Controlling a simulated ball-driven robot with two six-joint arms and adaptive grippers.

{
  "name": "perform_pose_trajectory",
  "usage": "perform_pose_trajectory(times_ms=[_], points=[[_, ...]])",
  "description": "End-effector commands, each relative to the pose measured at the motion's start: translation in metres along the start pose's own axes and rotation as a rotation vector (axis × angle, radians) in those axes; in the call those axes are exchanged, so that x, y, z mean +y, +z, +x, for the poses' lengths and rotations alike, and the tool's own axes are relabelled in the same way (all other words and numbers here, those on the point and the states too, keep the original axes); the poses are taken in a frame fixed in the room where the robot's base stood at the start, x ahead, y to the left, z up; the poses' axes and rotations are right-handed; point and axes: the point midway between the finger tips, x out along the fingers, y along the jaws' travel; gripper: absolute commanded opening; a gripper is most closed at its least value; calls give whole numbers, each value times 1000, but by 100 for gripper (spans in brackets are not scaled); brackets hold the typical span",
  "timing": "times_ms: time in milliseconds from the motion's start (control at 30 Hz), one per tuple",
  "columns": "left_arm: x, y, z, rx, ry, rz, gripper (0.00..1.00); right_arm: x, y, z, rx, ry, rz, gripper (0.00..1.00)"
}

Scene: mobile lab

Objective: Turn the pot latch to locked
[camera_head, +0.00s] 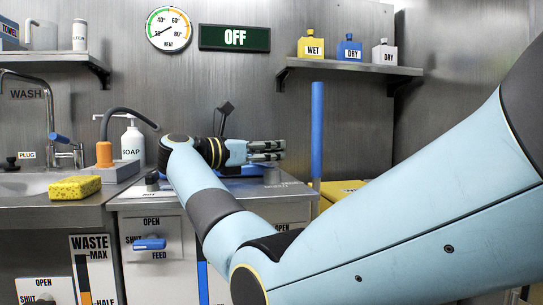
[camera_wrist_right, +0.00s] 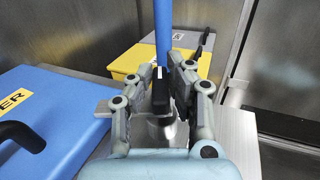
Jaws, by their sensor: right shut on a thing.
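The pot latch shows in the right wrist view as a small black knob (camera_wrist_right: 157,92) with a white mark on top, on a shiny metal base (camera_wrist_right: 160,130). My right gripper (camera_wrist_right: 162,82) has its fingers on both sides of this knob and is shut on it. In the head view my right gripper (camera_head: 281,151) is over the right part of the metal counter, above a short metal post (camera_head: 271,175). The knob is hidden there by the fingers, and I cannot read any locked mark. My left gripper is in neither view.
A blue upright pole (camera_head: 317,130) stands just beyond the gripper. A sponge (camera_head: 75,187) and soap bottle (camera_head: 132,140) are left.

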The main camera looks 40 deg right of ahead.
Motion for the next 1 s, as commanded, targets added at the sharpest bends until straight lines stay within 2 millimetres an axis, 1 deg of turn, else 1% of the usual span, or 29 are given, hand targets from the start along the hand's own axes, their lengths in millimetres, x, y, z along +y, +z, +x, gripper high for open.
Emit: perform_pose_trajectory(times_ms=[367,400,567,867,967,1000], points=[[0,-1,-1,4,1,0,38,0,0,0,0,-2,0,0],[0,-1,-1,4,1,0,38,0,0,0,0,-2,0,17],[0,-1,-1,4,1,0,38,0,0,0,0,-2,0,38],[0,0,0,0,0,-1,38,0,0,-2,0,-1,0,38],[0,0,0,1,0,-1,38,1,0,-12,1,0,0,38],[0,0,0,1,0,0,38,1,0,-19,2,1,-1,38]])
